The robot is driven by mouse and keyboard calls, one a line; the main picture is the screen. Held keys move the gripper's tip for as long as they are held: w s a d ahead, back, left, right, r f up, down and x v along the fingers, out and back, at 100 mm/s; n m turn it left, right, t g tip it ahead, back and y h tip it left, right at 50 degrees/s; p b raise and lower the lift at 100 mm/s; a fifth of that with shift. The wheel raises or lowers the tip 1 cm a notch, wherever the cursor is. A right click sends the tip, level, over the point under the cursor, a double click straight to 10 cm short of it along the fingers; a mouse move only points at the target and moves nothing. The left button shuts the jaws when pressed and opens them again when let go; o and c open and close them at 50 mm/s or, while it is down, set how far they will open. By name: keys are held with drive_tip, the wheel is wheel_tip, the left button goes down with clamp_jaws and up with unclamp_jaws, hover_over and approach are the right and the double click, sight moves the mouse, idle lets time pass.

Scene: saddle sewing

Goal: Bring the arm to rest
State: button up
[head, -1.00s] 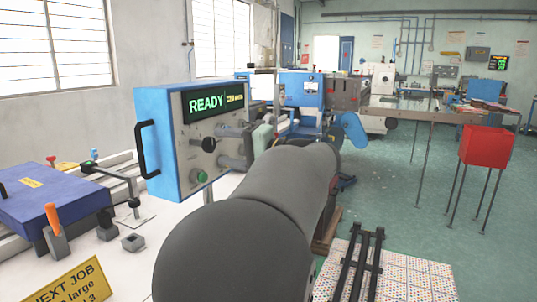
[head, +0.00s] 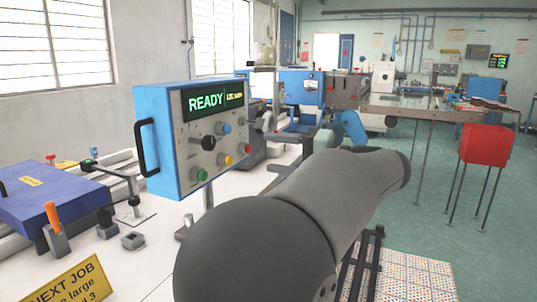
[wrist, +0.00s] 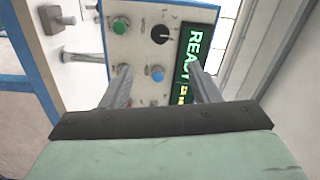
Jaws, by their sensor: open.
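My arm stretches forward across the lower middle of the head view, its forearm bent to the right of the control box (head: 190,140). My gripper (wrist: 160,69) shows in the wrist view with its two grey fingers spread apart and nothing between them. It faces the front of the control box (wrist: 140,50), apart from it as far as I can see. The box's display (head: 213,101) reads READY in green. A green button (head: 201,175), a black knob (head: 208,143) and a blue button (head: 225,128) are visible. In the wrist view the fingers cover parts of the panel.
A blue-purple block (head: 50,195) and an orange-handled tool (head: 53,220) are on the white table at left, with a yellow NEXT JOB sign (head: 65,285) in front. A red bin (head: 486,145) on legs stands at right. Green floor is open between.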

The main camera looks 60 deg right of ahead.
idle(0.3)
drive_tip(key=w+a+f+n+g+y+p, duration=0.25)
drive_tip(key=w+a+f+g+p, duration=0.2)
drive_tip(key=w+a, duration=0.55)
drive_tip(key=w+a+f+n+g+y+p, duration=0.25)
drive_tip(key=w+a+f+g+y, duration=0.35)
drive_tip(key=a, duration=0.6)
drive_tip(key=s+a+f+n+g+h+p, duration=0.2)
drive_tip(key=a+n+p, duration=0.1)
drive_tip(key=a, duration=0.3)
drive_tip(key=s+a+f+n+g+h+p, duration=0.2)
drive_tip(key=a+f+n+h+p, duration=0.1)
drive_tip(key=a, duration=0.3)
drive_tip(key=s+a+f+n+g+h+p, duration=0.2)
drive_tip(key=a+n+g+h+p, duration=0.1)
drive_tip(key=a+n, duration=0.2)
drive_tip(key=shift+s+a+f, duration=0.4)
drive_tip(key=shift+a, duration=0.6)
